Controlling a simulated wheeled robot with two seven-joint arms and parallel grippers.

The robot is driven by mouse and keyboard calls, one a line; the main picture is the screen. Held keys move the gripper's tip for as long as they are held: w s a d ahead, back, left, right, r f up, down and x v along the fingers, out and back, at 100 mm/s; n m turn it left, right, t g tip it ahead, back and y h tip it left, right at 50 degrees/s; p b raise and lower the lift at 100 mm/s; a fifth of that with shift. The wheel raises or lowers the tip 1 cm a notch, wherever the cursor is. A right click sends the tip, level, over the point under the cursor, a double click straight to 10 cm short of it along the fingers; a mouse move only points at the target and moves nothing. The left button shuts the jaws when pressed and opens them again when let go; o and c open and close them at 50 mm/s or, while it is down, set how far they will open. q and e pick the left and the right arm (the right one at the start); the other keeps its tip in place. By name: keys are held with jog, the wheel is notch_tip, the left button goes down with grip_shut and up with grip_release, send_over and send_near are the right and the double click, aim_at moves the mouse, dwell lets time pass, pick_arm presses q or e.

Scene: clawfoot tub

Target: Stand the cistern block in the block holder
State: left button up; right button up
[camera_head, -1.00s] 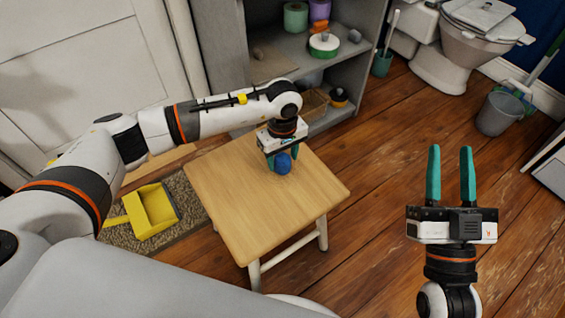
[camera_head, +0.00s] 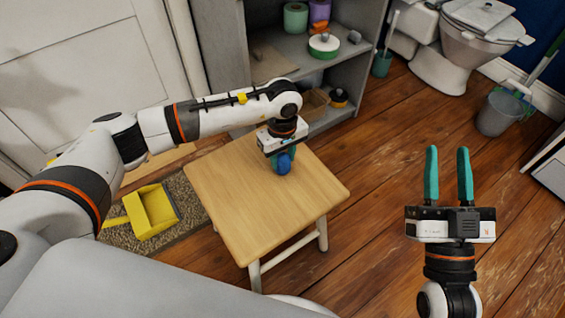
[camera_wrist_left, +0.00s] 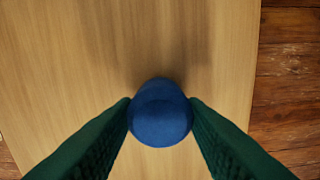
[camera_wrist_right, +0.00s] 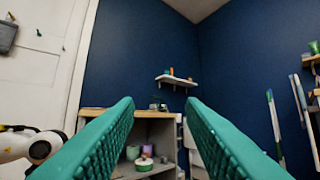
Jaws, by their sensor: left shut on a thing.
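The cistern block, a rounded blue piece (camera_head: 284,163), is at the wooden stool top (camera_head: 235,195), near its back edge. In the left wrist view the blue block (camera_wrist_left: 160,112) sits between the two green fingers, which touch it on both sides. My left gripper (camera_head: 279,160) points down and is shut on it. I cannot tell whether the block still touches the stool. My right gripper (camera_head: 448,175) is open and empty, held over the floor at the right. It also shows in the right wrist view (camera_wrist_right: 162,105). I cannot make out a block holder for certain.
A grey shelf unit (camera_head: 350,75) with rolls and small items stands behind the stool. A toilet (camera_head: 455,55) and a grey bucket (camera_head: 498,113) are at the back right. A yellow dustpan (camera_head: 152,212) lies on a mat left of the stool. The middle floor is clear.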

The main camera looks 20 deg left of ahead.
pick_arm(q)
jog(key=shift+r, duration=0.55)
pick_arm(e)
jog(key=shift+w+d+f+g+h, duration=0.1)
jog(key=shift+w+f+g+h, duration=0.1)
jog(key=shift+f+g, duration=0.15)
jog(key=shift+w+f+g+h, duration=0.15)
jog(key=shift+f+g+h, duration=0.1)
jog(key=shift+f, duration=0.2)
